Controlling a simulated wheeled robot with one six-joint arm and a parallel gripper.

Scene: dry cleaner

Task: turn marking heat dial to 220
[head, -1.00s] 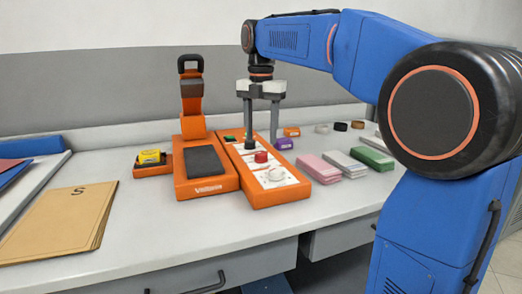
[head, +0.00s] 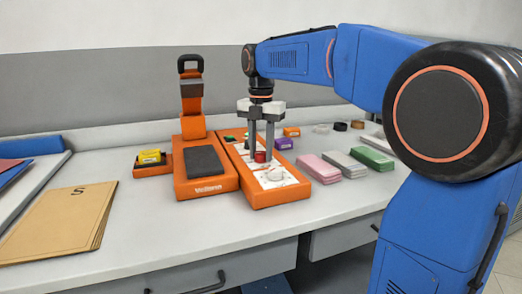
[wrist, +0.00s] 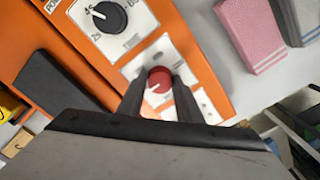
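The orange marking machine's control panel (head: 262,188) lies on the counter. It carries a red dial (head: 260,156) on a white plate, with a pale pointer mark toward the lower left in the wrist view (wrist: 159,79). I cannot read any numbers around it. My gripper (head: 261,157) points straight down over the panel. Its two fingers stand on either side of the red dial and look closed against it; they also show in the wrist view (wrist: 160,84).
The orange press (head: 205,186) with a dark pad stands left of the panel. A yellow item (head: 149,156) sits in a small orange tray. Pink (head: 318,168), grey and green stacks lie to the right. A tan folder (head: 58,222) lies at the left; the front counter is clear.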

